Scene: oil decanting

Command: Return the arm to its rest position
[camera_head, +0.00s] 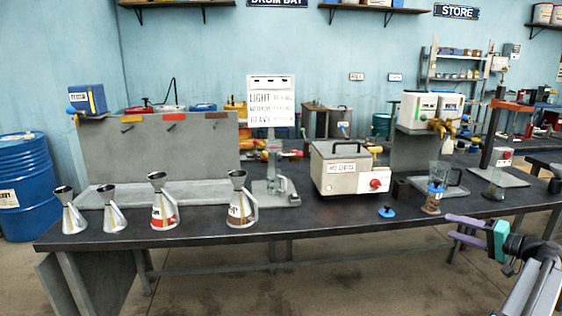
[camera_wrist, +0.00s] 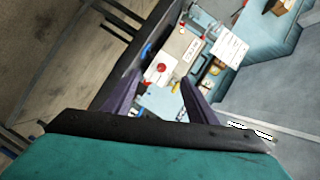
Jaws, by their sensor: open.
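My gripper (camera_head: 466,225) is in the lower right of the head view, in front of the bench's front edge, with its purple fingers pointing left. It is open and holds nothing. In the wrist view the two purple fingers (camera_wrist: 155,97) stand apart, with the bench scene tilted beyond them. My arm reaches in from the lower right corner, and its rest position is not marked in either view.
The dark bench (camera_head: 330,216) holds several metal jugs (camera_head: 164,203) at left, a beige box (camera_head: 346,170) in the middle and a small blue cap (camera_head: 386,212) near the front edge. A jar (camera_head: 433,197) stands nearest my gripper. A blue drum (camera_head: 24,187) stands at far left.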

